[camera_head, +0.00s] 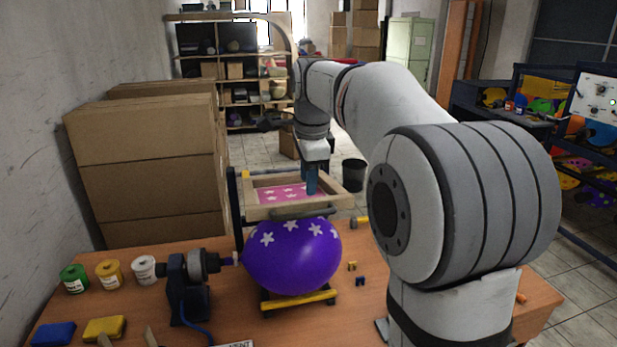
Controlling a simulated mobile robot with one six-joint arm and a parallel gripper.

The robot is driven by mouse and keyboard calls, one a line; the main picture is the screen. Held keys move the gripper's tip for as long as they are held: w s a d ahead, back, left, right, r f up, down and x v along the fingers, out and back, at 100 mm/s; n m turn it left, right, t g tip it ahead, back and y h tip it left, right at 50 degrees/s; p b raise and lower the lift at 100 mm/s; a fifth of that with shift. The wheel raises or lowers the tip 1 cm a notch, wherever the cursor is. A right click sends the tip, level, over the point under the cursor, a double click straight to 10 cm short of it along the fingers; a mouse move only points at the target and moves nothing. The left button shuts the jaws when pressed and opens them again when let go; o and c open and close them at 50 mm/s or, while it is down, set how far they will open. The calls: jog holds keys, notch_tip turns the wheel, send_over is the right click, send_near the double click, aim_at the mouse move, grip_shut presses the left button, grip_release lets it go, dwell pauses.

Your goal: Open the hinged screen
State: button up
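The hinged screen has a wooden frame (262,212) around a pink mesh (275,194) with white star shapes. It sits behind and just above the purple balloon (292,265), by a dark upright post at its left. A dark bar, perhaps a handle, runs along its front edge. My gripper (311,190) points down over the right part of the screen, with its tip at or just above the mesh. I cannot tell whether it touches. Its fingers appear as one narrow blue-grey shape, so their opening is unclear. The balloon carries white stars on its upper side.
The balloon rests above a yellow-edged stand (300,300) on the wooden table (240,325). A dark motor-like device (188,285) meets its left side. Green, yellow and white paint pots (109,273) stand at the left. Stacked cardboard boxes (150,165) rise behind the table.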

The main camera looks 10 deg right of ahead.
jog(key=shift+r+p, duration=0.9)
jog(key=shift+r, duration=0.4)
